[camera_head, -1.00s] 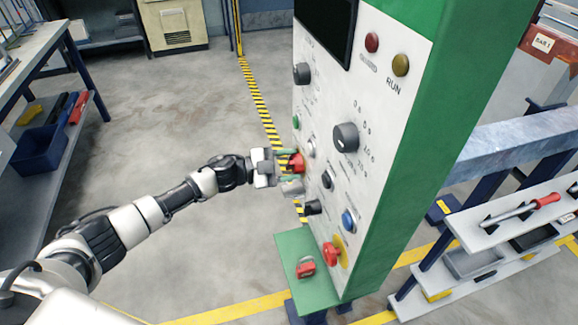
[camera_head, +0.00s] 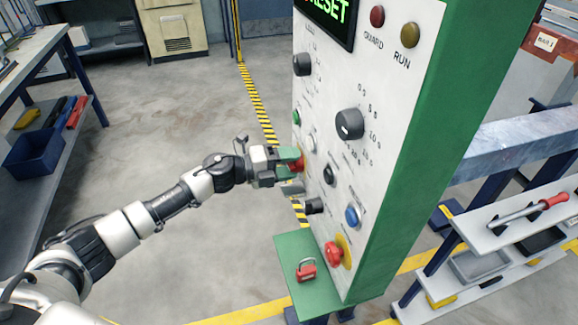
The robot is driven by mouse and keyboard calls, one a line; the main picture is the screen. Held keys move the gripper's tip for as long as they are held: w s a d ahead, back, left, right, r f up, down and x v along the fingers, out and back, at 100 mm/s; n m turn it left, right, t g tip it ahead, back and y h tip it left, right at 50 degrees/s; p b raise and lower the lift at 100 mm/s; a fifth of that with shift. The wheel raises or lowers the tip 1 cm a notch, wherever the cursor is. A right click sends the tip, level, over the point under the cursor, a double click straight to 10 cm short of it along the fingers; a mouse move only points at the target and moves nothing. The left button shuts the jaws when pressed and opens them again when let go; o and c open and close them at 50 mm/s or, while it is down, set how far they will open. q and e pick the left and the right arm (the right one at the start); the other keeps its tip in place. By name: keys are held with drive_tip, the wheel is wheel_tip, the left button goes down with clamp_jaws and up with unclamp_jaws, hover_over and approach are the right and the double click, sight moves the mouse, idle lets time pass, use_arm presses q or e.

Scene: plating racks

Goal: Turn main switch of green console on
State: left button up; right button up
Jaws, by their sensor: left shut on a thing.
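The green console (camera_head: 425,150) stands upright at the centre right, with a white panel of knobs and buttons facing left. Its main switch (camera_head: 299,161) is a red handle on the panel's left edge, partly hidden by my gripper. My left gripper (camera_head: 287,170) is shut on the red handle, its fingers against the panel side. My right gripper is out of view.
A red padlock (camera_head: 306,269) lies on the console's green ledge (camera_head: 290,246). A red mushroom button (camera_head: 334,253), a blue button (camera_head: 352,216) and a large black knob (camera_head: 350,124) are on the panel. A tool rack (camera_head: 510,235) stands right.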

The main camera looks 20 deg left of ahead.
use_arm(q)
drive_tip(key=shift+f+m, duration=0.1)
drive_tip(key=shift+m, duration=0.5)
drive_tip(key=shift+b, duration=0.35)
drive_tip(key=o, duration=0.9)
drive_tip(key=shift+b+v, duration=1.2)
drive_tip(key=shift+v, duration=4.2)
drive_tip(key=shift+s, duration=0.1)
